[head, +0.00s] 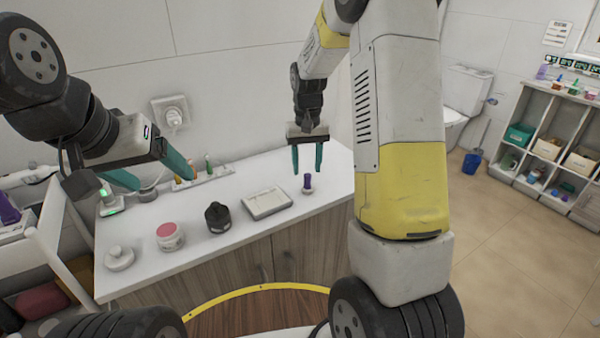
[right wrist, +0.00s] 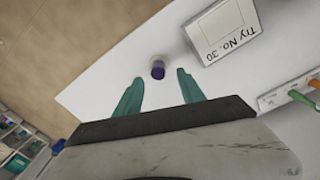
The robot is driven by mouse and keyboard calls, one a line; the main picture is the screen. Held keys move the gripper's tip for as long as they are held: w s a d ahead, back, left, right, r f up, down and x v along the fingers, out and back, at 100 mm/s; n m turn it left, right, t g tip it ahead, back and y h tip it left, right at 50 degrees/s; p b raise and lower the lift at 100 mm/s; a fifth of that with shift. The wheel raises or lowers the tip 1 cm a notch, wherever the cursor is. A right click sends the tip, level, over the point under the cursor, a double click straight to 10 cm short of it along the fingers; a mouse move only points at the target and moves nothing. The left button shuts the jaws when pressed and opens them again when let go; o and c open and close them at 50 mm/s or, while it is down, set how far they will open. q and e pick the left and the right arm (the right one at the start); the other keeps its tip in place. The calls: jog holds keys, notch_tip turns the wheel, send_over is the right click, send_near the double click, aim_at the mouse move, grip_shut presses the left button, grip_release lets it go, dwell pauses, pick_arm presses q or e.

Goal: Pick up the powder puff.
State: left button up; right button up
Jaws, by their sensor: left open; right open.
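A small item with a purple handle and a pale round base (head: 307,184) stands upright near the right end of the white counter; it looks like the powder puff. My right gripper (head: 307,171) is open, pointing down just above it. In the right wrist view the puff's purple top (right wrist: 158,70) shows between and slightly beyond the open fingertips (right wrist: 160,77), with no visible contact. My left gripper (head: 163,182) is open and empty over the left part of the counter.
A white tablet-like panel (head: 267,202) lies left of the puff; its face reads "Try No. 30" in the right wrist view (right wrist: 222,27). A black bottle (head: 217,217), a pink-lidded jar (head: 169,236) and a white knobbed object (head: 119,257) stand further left. A tray of colored items (head: 205,178) is behind.

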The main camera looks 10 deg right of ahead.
aim_at(307, 174)
notch_tip(307, 174, down, 5)
jog(key=shift+s+d+r, duration=0.1)
jog(key=shift+s+r, duration=0.05)
grip_shut()
